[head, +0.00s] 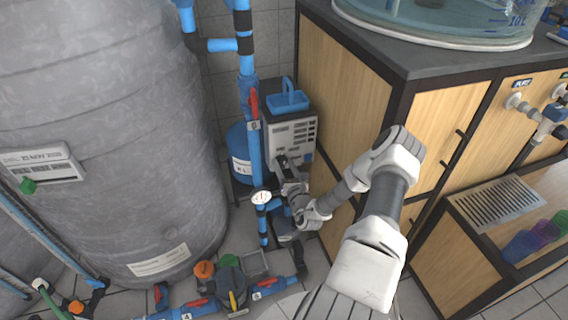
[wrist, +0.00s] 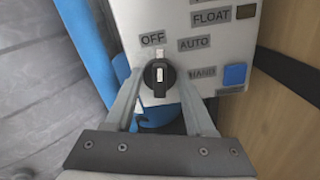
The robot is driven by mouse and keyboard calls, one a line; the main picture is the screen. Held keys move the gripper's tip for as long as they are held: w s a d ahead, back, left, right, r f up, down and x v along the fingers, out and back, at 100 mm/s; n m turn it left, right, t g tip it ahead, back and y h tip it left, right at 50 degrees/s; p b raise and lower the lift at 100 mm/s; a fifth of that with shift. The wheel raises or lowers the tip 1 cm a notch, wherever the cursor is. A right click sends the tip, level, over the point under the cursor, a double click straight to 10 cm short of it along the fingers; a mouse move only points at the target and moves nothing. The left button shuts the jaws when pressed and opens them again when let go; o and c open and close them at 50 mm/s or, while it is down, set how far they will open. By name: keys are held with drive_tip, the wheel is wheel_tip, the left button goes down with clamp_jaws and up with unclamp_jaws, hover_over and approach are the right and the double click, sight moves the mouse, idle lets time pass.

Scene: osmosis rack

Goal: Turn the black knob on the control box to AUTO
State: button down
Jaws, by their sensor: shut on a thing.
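The control box (wrist: 190,15) is a light panel with the labels OFF, AUTO, HAND and FLOAT; in the head view the grey box (head: 291,133) stands between the blue pipe and the wooden cabinet. The black knob (wrist: 160,77) is on its face, its white mark pointing up, close to OFF. AUTO (wrist: 194,42) is up and right of the knob, HAND lower right. My gripper (wrist: 159,86) has one finger on each side of the knob and is shut on it. In the head view my gripper (head: 281,163) reaches the box front, and the knob is hidden there.
A blue square button (wrist: 235,75) sits right of the knob. A blue vertical pipe (head: 250,90) with a red valve handle and a gauge runs left of the box. A large grey tank (head: 100,130) fills the left. The wooden cabinet (head: 345,90) stands close on the right.

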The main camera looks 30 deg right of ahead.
drive_tip(key=m+p, duration=0.2)
drive_tip(key=m, duration=0.1)
drive_tip(key=shift+m+p, duration=0.65)
drive_tip(key=shift+m, duration=1.55)
drive_tip(key=shift+f, duration=0.1)
drive_tip(key=shift+c, duration=1.2)
unclamp_jaws()
